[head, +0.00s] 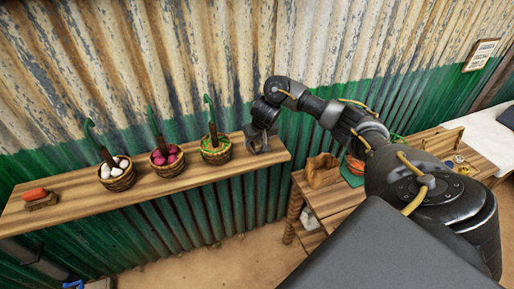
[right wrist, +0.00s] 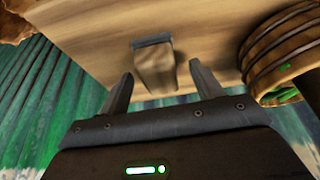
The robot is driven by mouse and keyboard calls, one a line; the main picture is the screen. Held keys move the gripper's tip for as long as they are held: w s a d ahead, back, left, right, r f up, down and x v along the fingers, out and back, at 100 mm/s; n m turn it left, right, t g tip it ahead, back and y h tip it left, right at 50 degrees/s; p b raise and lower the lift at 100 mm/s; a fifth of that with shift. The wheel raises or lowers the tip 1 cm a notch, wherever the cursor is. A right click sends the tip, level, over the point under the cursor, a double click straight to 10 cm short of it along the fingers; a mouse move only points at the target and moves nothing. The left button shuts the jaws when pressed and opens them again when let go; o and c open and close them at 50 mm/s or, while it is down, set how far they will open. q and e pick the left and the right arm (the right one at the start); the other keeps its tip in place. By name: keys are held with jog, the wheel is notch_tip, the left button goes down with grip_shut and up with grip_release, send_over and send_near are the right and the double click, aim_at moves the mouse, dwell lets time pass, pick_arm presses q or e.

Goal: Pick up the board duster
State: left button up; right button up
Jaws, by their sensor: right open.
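The board duster, a small wooden block with a grey strip along one end (right wrist: 153,66), lies on the wooden shelf (right wrist: 100,35) in the right wrist view. My right gripper (right wrist: 161,72) is open, with the duster just ahead of and partly between its fingertips; I cannot tell whether they touch it. In the head view my right gripper (head: 259,147) is over the right end of the shelf (head: 200,177), beside the basket of green items (head: 215,155). There the duster is not clearly visible, the gripper covering that spot. My left gripper is not in view.
A basket of purple items (head: 167,163) and a basket of white items (head: 117,177) stand farther left on the shelf. A red-topped brown block (head: 38,198) lies at its left end. A corrugated wall (head: 230,50) rises behind. A lower table (head: 330,200) stands to the right.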

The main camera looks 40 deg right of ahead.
jog(key=shift+w+d+f, duration=0.15)
jog(key=shift+w+f, duration=0.15)
jog(key=shift+f, duration=0.25)
jog(key=shift+r, duration=0.1)
jog(key=shift+s, duration=0.1)
jog(key=shift+c, duration=0.8)
jog(key=c, duration=0.9)
jog(key=shift+r, duration=0.1)
